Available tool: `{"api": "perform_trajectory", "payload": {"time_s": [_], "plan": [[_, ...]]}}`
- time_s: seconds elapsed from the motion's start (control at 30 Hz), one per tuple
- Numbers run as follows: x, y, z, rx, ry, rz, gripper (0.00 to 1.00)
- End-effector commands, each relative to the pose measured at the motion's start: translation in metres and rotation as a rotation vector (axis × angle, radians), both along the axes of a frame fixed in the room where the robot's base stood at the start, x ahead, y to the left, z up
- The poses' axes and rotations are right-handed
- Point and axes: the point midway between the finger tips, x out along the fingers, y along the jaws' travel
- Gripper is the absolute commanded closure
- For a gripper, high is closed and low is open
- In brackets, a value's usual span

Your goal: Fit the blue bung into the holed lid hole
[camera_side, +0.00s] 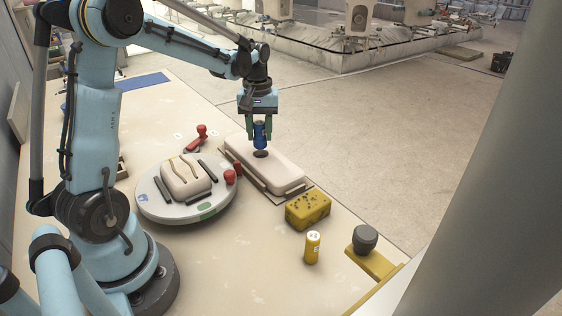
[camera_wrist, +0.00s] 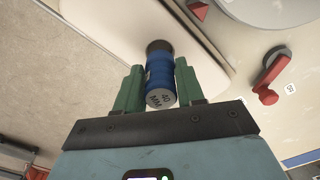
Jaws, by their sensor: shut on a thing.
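The blue bung (camera_side: 259,134) is held upright between the green fingers of my gripper (camera_side: 259,141). In the wrist view the bung (camera_wrist: 159,77) shows a grey end marked "40 MM", between the two fingers of my gripper (camera_wrist: 159,88). The holed lid (camera_side: 275,172) is a pale rounded slab lying flat at the table's far edge. Its dark hole (camera_side: 260,154) is just below the bung in the side view. In the wrist view the dark hole (camera_wrist: 158,45) shows at the bung's far end. I cannot tell whether the bung's tip touches or enters it.
A round turntable (camera_side: 160,210) with a pale block (camera_side: 187,177) and dark bars stands left of the lid.

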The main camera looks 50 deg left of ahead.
Motion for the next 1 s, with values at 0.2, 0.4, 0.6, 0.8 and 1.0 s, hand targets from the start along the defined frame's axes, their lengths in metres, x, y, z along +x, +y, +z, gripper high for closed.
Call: {"api": "perform_trajectory", "payload": {"time_s": [0.2,0.4,0.6,0.8,1.0], "plan": [[0.0,0.0,-0.028,0.001,-0.001,0.0,0.93],[0.0,0.0,-0.039,0.001,-0.001,0.0,0.93],[0.0,-0.001,-0.039,0.001,-0.001,0.0,0.93],[0.0,-0.001,-0.042,0.001,-0.001,0.0,0.54],[0.0,-0.001,-0.042,0.001,-0.001,0.0,0.37]]}}
